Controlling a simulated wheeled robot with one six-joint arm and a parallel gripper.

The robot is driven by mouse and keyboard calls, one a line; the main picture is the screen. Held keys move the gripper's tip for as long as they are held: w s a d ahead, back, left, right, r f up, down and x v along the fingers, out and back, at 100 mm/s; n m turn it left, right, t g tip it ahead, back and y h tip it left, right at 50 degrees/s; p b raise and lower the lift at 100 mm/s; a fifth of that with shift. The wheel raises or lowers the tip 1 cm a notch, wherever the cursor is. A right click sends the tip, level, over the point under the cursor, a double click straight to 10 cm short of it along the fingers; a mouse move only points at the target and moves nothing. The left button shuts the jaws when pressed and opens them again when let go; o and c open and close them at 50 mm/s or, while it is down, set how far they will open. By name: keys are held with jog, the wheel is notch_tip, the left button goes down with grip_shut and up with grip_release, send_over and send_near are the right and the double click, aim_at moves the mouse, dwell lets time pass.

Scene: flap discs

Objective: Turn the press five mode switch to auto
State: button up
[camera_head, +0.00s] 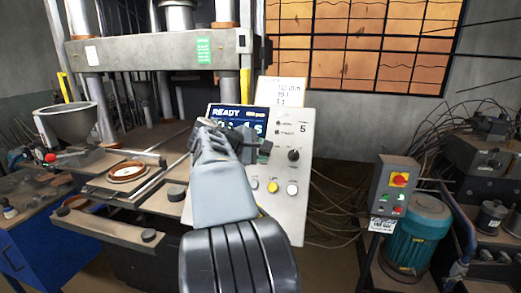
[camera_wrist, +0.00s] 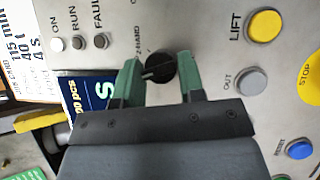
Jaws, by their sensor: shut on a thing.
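In the wrist view, a round black switch (camera_wrist: 161,68) with a white pointer line sits on the pale press panel (camera_wrist: 205,30). The green fingers of my gripper (camera_wrist: 161,80) are on both sides of it, shut on it. The pointer aims left and slightly down in that picture. A label that seems to read HAND is just above and left of it. I see no AUTO label; the left finger covers part of the panel there. In the head view, my gripper (camera_head: 262,150) is at the panel (camera_head: 285,220), marked 5, and hides the switch.
Close by are a yellow LIFT button (camera_wrist: 264,24), a grey OUT button (camera_wrist: 251,80), a yellow STOP surround (camera_wrist: 312,85) and a blue button (camera_wrist: 300,149). Another black knob (camera_head: 293,155) is right of my gripper. A READY display (camera_head: 226,112) is partly covered by my arm.

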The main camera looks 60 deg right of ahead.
jog(key=shift+m+y+p, duration=0.65)
jog(key=shift+m+y, duration=0.25)
jog(key=shift+m, duration=0.7)
jog(key=o, duration=0.6)
jog(key=shift+r, duration=0.1)
jog(key=v, duration=1.3)
jog(key=shift+w+a+r, duration=0.15)
jog(key=shift+w+r, duration=0.1)
jog(key=shift+m, duration=0.3)
